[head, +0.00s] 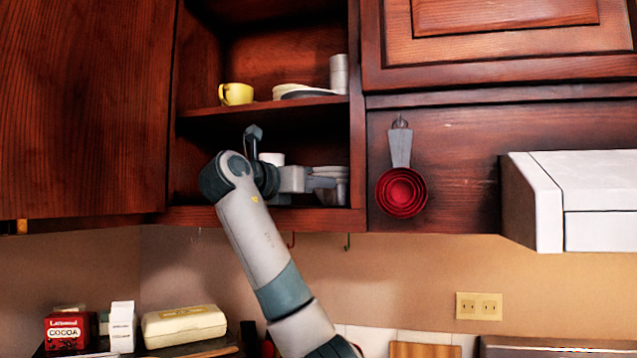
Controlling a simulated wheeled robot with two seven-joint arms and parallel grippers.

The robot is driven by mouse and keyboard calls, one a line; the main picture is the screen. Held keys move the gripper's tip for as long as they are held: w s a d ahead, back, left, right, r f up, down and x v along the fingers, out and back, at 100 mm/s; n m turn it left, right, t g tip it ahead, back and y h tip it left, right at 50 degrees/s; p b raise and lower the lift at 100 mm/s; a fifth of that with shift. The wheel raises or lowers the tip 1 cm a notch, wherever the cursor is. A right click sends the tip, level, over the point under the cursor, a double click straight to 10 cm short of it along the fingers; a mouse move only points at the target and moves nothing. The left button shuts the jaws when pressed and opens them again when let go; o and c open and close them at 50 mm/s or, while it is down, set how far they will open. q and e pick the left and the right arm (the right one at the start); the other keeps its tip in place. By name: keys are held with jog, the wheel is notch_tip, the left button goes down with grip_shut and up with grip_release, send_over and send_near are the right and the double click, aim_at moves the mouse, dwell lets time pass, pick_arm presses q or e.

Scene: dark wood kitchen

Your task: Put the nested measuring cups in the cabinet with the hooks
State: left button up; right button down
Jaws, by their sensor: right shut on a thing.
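The open wooden cabinet (268,215) has small hooks (348,242) under its bottom edge. My right gripper (322,180) reaches into its lower compartment and points right. It is shut on pale grey nested cups (335,196) near the right inner wall; they are small and partly hidden by the fingers. I cannot tell whether they touch the cabinet floor. A set of red nested measuring cups (402,192) with a grey handle hangs from a hook on the panel right of the cabinet, apart from the gripper. My left gripper is not in view.
The upper shelf (200,112) holds a yellow cup (236,94), stacked plates (300,91) and a white stacked cylinder (339,74). A white item (271,159) stands behind my wrist. The open door (80,110) is at the left. A white hood (590,200) juts out at the right.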

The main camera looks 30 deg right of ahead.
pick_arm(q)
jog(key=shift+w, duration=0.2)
pick_arm(e)
jog(key=shift+f, duration=0.1)
jog(key=c, duration=1.6)
grip_release()
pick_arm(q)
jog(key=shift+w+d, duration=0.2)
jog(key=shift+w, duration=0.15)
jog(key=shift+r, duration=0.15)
